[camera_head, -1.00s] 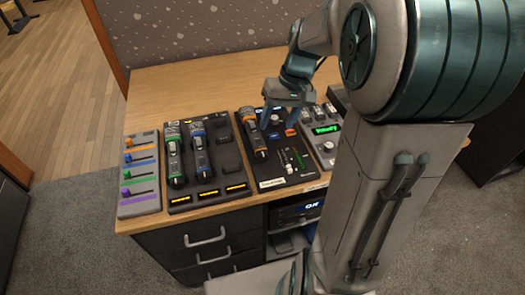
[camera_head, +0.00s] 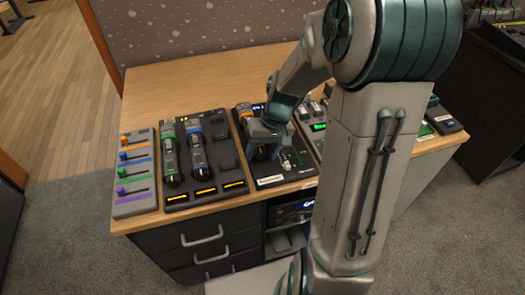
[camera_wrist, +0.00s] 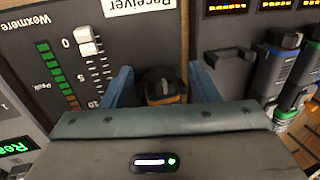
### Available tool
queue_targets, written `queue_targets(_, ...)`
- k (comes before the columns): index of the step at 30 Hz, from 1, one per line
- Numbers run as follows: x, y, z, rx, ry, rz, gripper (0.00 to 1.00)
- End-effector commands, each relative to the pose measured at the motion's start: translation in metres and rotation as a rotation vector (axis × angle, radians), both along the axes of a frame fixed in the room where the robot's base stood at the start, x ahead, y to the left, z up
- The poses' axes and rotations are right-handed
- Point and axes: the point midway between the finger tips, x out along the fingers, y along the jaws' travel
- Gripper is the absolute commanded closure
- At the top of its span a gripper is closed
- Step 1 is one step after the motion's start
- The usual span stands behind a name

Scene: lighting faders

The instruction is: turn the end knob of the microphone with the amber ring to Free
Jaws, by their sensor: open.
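The microphone with the amber ring (camera_head: 246,116) lies on the dark receiver panel (camera_head: 298,172), its far part showing in the head view and its near end hidden by my gripper. In the wrist view, the microphone's dark end with an amber band (camera_wrist: 163,88) sits between my two blue fingers. My gripper (camera_wrist: 162,84) is open, with one finger on each side of that end and visible gaps to both. In the head view my gripper (camera_head: 262,152) reaches down over the panel. I cannot read any marking or setting on the end knob.
Microphones with green (camera_head: 169,160) and blue (camera_head: 196,150) rings lie in a dock to the left. A grey panel of coloured faders (camera_head: 134,178) stands at the far left. Beside my gripper, the receiver has a white fader (camera_wrist: 88,42). The desk's back (camera_head: 190,85) is clear.

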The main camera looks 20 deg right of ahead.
Motion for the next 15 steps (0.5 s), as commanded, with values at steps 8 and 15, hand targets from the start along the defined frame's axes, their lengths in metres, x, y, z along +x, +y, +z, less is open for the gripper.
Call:
queue_targets(8, 0.0, -0.0001, 0.0003, 0.0, 0.0, 0.0, 0.91)
queue_targets(15, 0.0001, 0.0003, 0.0007, -0.012, 0.0, 0.001, 0.91)
